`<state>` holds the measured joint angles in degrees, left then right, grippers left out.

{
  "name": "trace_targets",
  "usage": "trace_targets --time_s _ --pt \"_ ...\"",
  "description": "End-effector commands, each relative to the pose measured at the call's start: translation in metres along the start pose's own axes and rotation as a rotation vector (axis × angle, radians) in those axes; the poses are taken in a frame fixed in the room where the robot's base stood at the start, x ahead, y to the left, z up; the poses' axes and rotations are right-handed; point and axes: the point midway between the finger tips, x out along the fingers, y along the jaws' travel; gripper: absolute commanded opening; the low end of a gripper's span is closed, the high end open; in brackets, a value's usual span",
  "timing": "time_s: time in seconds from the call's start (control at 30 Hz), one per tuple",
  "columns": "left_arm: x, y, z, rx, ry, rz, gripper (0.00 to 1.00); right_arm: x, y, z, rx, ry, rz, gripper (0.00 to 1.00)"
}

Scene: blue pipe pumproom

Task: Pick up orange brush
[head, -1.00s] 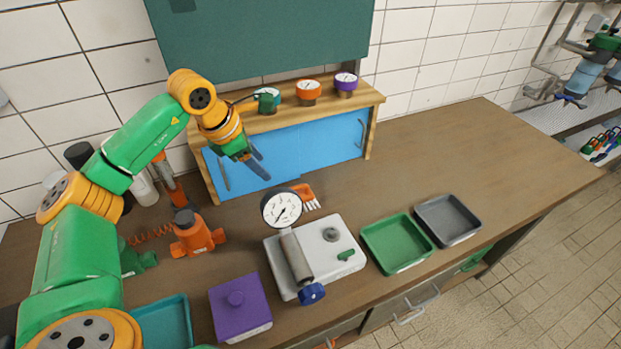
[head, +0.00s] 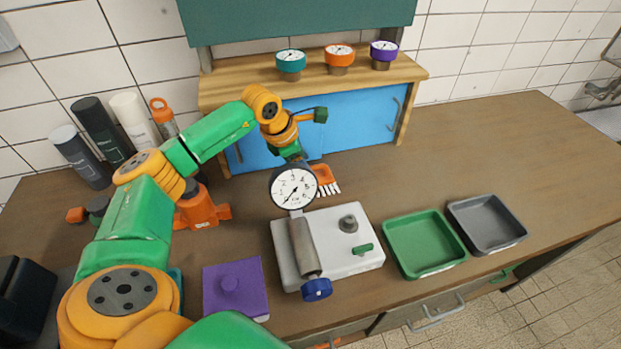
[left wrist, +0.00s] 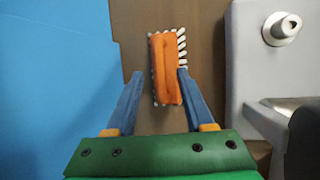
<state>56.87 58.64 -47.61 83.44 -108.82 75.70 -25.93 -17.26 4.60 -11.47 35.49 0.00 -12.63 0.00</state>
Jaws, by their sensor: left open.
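The orange brush (head: 323,174) with white bristles lies on the table behind the gauge device, in front of the blue cabinet doors. The gauge dial hides part of it in the head view. In the left wrist view the brush (left wrist: 166,68) lies ahead, its near end between the fingertips. My left gripper (left wrist: 157,72) is open, with one blue finger on each side; the right finger is close to the bristles. I cannot tell whether it touches. In the head view its fingers are mostly hidden behind the dial. My right gripper is not in view.
The grey gauge device (head: 355,255) with its dial (head: 294,188) stands just in front of the brush. The blue cabinet (head: 355,122) is close behind. A green tray (head: 424,243), grey tray (head: 487,223) and purple box (head: 235,288) are nearby. The table's right side is clear.

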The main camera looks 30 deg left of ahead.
Motion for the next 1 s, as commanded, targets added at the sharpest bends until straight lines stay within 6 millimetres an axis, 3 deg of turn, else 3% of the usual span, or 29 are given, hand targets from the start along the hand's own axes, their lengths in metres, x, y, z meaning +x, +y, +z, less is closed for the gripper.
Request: trace_targets --time_s 0.1,0.3,0.5,1.0 --pt "0.0122 -0.0002 -0.0001 0.0 0.0 0.0 0.53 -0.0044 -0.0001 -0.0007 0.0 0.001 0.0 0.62" --pt "0.0146 -0.0002 -0.0008 0.001 0.0 0.001 0.53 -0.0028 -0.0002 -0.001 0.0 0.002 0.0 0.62" --pt "0.0143 -0.0002 -0.0008 0.0 0.0 0.001 0.0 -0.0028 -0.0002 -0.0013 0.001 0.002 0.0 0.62" --pt "0.014 0.0 -0.0007 0.0 -0.001 0.002 0.0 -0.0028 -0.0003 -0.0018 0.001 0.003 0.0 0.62"
